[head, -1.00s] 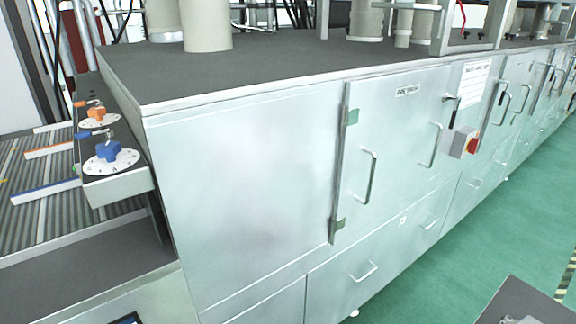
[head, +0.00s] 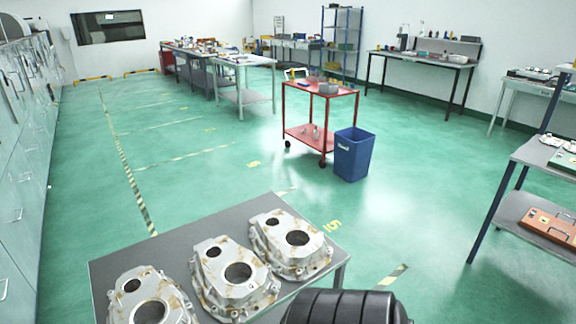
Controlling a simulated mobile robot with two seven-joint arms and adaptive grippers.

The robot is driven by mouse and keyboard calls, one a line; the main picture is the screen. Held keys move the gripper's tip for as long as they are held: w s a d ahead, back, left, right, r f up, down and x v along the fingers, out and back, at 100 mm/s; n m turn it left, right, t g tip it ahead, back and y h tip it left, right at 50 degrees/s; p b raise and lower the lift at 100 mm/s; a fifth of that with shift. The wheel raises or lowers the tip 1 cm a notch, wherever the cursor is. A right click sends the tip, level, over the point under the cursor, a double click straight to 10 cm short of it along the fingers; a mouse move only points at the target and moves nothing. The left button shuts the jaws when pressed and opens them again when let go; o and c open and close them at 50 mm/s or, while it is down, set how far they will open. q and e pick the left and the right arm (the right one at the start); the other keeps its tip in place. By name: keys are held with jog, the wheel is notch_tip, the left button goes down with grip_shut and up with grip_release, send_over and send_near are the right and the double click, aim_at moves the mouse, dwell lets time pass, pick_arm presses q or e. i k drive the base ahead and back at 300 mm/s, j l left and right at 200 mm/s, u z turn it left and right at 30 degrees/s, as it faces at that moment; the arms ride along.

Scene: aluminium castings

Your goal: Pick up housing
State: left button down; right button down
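Three cast aluminium housings stand in a row on a grey table (head: 130,247) at the bottom of the head view. The right housing (head: 268,254), the middle housing (head: 215,278) and the left housing (head: 176,298) each show a large round hole and a smaller one, with brownish marks on the metal. The left housing is cut off by the bottom edge. Neither of my grippers is in view.
A black ribbed object (head: 335,308) is at the bottom edge, right of the housings. A blue bin (head: 353,155) and a red cart (head: 318,112) stand beyond the table. Shelving (head: 540,160) is at right, metal cabinets (head: 18,170) at left. Green floor between is clear.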

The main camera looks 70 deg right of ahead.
aim_at(272, 234)
jog(key=z, duration=0.4)
jog(key=k+z, duration=0.1)
jog(key=z, duration=0.35)
jog(key=l+z, duration=0.1)
jog(key=z, duration=0.3)
jog(key=k+l+z, duration=0.1)
jog(key=z, duration=0.35)
